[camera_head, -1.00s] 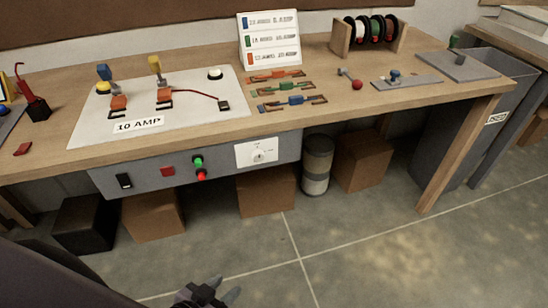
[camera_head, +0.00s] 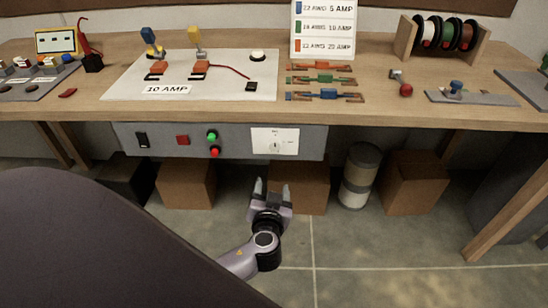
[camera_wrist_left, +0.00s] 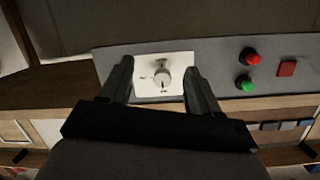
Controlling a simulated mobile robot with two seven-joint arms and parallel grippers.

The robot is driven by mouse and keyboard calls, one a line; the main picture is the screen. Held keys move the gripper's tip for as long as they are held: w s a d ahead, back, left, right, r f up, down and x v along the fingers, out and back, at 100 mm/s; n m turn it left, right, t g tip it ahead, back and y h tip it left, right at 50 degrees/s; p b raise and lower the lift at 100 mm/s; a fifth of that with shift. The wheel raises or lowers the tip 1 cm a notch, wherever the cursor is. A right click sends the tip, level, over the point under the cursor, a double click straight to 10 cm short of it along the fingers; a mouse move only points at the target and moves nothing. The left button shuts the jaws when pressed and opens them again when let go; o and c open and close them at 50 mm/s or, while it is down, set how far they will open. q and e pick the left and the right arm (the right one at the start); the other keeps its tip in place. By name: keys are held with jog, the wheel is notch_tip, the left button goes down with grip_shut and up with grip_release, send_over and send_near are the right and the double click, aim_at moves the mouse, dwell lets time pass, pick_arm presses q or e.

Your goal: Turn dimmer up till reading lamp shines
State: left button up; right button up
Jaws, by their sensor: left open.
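The dimmer is a small round knob (camera_head: 275,146) on a white plate (camera_head: 289,135) on the grey front panel under the bench. It also shows in the left wrist view (camera_wrist_left: 162,78), with the image turned upside down. My left gripper (camera_head: 271,186) is open and empty, below and in front of the plate in the head view. In the left wrist view its two fingers (camera_wrist_left: 157,78) frame the knob, apart from it. No clear reading lamp shows; a white dome (camera_head: 257,56) sits on the board above and looks unlit. My right gripper is not in view.
On the same panel are a black switch (camera_head: 142,140), a red square button (camera_head: 182,140), and green (camera_head: 212,135) and red (camera_head: 214,152) round ones. The wooden bench edge (camera_head: 400,116) overhangs the panel. Cardboard boxes (camera_head: 187,185) and a canister (camera_head: 359,176) stand below.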

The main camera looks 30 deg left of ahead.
aim_at(275, 148)
pick_arm(q)
jog(key=shift+w+a+r+n+t+y, duration=0.35)
jog(key=shift+w+a+r, duration=0.4)
jog(key=shift+w, duration=0.7)
jog(key=shift+w+a+r+n+t+y, duration=0.25)
jog(key=shift+w+a+r+y, duration=0.4)
jog(key=shift+w, duration=0.8)
jog(key=shift+w+a+r+n+t+y, duration=0.25)
jog(key=shift+w+a+r, duration=0.65)
jog(key=shift+w, duration=0.55)
jog(key=shift+f, duration=0.15)
jog(key=c, duration=1)
